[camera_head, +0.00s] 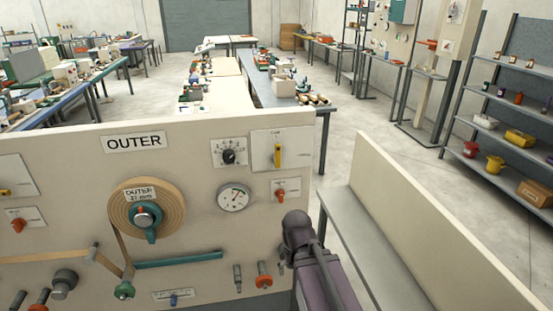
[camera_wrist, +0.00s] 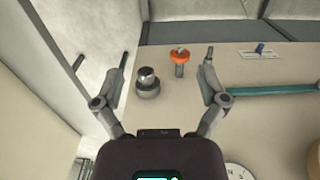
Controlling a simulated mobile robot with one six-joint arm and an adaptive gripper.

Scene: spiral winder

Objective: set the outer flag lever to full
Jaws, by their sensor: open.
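The panel under the OUTER sign (camera_head: 135,142) carries several levers whose small labels I cannot read, so I cannot tell which is the flag lever. A yellow lever (camera_head: 278,155) stands upright on a white plate at the upper right. A small orange lever (camera_head: 280,193) sits on a plate below it. A blue lever (camera_head: 173,298) is on a plate low on the panel, and a blue lever also shows in the wrist view (camera_wrist: 260,48). My gripper (camera_wrist: 166,55) is open and empty. Its fingers frame a dark silver-topped knob (camera_wrist: 147,84) and an orange-collared peg (camera_wrist: 180,56).
A tape roll (camera_head: 172,205) hangs left of a round gauge (camera_head: 234,197) and a black dial (camera_head: 229,152). A teal bar (camera_head: 178,259) runs below the roll. A low cream wall (camera_head: 420,235) with a grey ledge stands right of my arm.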

